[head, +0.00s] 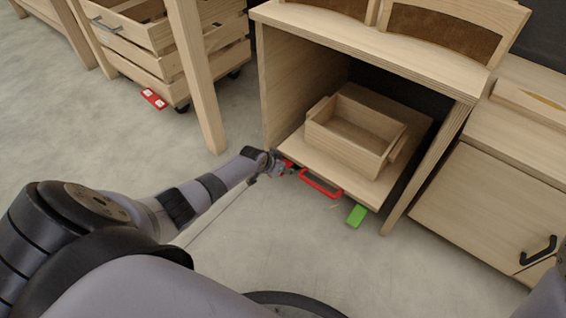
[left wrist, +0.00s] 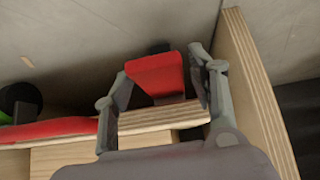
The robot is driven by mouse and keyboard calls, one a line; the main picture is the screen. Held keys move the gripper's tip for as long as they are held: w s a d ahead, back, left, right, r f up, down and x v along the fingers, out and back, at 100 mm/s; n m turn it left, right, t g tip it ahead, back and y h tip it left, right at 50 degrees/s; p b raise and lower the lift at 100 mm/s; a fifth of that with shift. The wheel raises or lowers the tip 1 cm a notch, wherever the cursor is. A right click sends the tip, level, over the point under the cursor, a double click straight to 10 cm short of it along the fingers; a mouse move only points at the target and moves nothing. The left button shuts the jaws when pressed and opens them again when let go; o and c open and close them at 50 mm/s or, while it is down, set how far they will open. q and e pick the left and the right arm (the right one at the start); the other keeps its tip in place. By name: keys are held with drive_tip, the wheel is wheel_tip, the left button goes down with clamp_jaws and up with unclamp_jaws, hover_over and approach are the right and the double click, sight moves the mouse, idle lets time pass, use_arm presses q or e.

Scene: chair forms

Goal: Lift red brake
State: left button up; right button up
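A small red brake (head: 287,164) is at the front left edge of the pull-out wooden board (head: 308,161). In the left wrist view the red brake (left wrist: 155,73) lies between the two fingers of my left gripper, beyond the board's plywood edge (left wrist: 160,117). My left gripper (head: 281,168) reaches this front corner; in the wrist view its fingers (left wrist: 165,80) stand apart on either side of the brake. I cannot tell whether the left finger touches it. My right gripper is not in view.
A red handle (head: 320,184) and a green tab (head: 356,215) are on the board's front, right of my gripper. A wooden box (head: 350,148) sits on the board inside the cabinet (head: 300,85). A wheeled crate (head: 190,60) with a red-and-white tab stands left. Floor in front is clear.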

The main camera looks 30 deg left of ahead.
use_arm(q)
drive_tip(key=shift+s+r, duration=0.1)
idle(0.3)
drive_tip(key=v, duration=1.1)
drive_tip(key=shift+s+r, duration=0.2)
drive_tip(key=shift+r, duration=0.15)
